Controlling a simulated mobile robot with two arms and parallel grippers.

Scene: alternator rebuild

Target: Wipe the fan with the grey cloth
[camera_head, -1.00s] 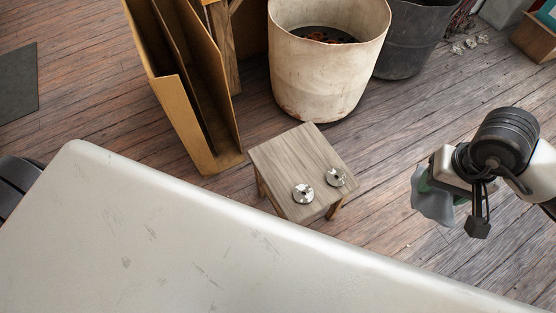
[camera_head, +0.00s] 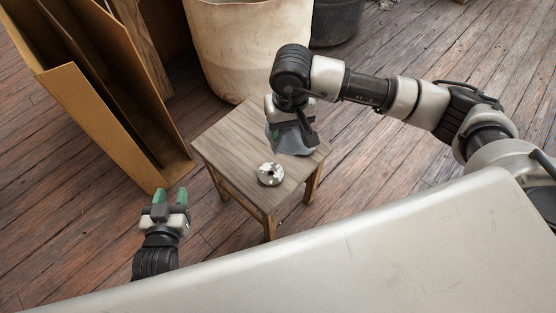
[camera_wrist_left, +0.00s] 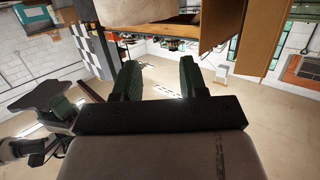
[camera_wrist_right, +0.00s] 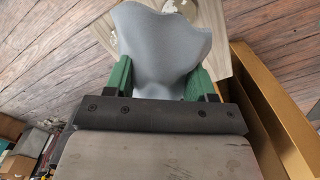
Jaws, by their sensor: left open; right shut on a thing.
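A silver round part (camera_head: 270,174), which looks like a fan, lies flat on a small wooden stool (camera_head: 232,137). A second such part is not visible in the head view, where my right arm covers part of the stool top. My right gripper (camera_head: 295,124) is shut on the grey cloth (camera_head: 291,141), which hangs down over the stool's right side. Whether the cloth touches anything is unclear. In the right wrist view, the cloth (camera_wrist_right: 160,50) fills the space between the green fingers, with the stool behind it. My left gripper (camera_head: 171,196) is open and empty, left of the stool.
A tall brown open cardboard box (camera_head: 100,110) stands left of the stool. A cream bin (camera_head: 240,50) and a dark bin (camera_head: 335,22) stand behind it. A pale scratched surface (camera_head: 330,260) fills the foreground.

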